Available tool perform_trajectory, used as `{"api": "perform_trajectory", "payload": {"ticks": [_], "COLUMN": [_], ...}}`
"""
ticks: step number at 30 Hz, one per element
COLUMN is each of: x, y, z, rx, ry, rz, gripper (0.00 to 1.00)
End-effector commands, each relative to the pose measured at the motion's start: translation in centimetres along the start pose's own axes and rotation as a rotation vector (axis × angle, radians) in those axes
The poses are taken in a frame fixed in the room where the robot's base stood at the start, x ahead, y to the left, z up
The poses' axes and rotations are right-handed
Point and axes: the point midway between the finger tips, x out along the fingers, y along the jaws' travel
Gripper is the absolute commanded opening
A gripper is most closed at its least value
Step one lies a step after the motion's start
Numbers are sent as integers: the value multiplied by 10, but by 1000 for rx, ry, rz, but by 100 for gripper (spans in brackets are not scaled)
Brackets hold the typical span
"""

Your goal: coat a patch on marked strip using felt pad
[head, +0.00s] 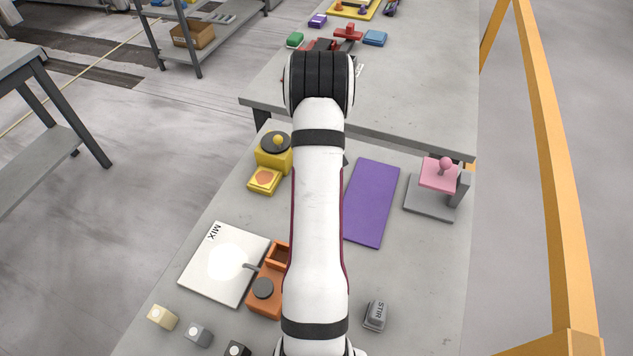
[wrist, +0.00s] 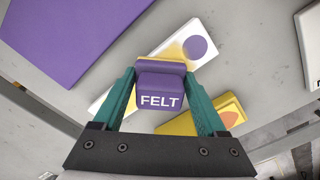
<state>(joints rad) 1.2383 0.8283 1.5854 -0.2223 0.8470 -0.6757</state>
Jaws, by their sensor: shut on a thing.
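In the wrist view my gripper (wrist: 160,78) has its teal fingers shut on the purple felt pad (wrist: 160,98), which is marked FELT and has a yellowish far edge. The pad is over a white strip (wrist: 110,97) lying slantwise on the slab. The strip bears a purple dot (wrist: 195,47) near its upper right end, with a yellow smear (wrist: 173,49) beside it. The pad hides the strip's middle; I cannot tell whether they touch. In the head view my arm hides the gripper, pad and strip.
A yellow block with an orange patch (wrist: 228,116) is right of the pad; it also shows in the head view (head: 264,180). A purple sheet (head: 371,202), a pink-topped stand (head: 439,174), the white MIX board (head: 198,262), an orange holder (head: 263,303) and a STIR block (head: 375,314) surround my arm.

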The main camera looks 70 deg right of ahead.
Motion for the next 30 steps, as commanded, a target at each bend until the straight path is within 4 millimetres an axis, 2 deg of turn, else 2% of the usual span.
{"api": "perform_trajectory", "payload": {"ticks": [30], "x": [0], "y": [66], "z": [-66], "rx": [2], "ry": [1], "rz": [0], "gripper": [30]}}
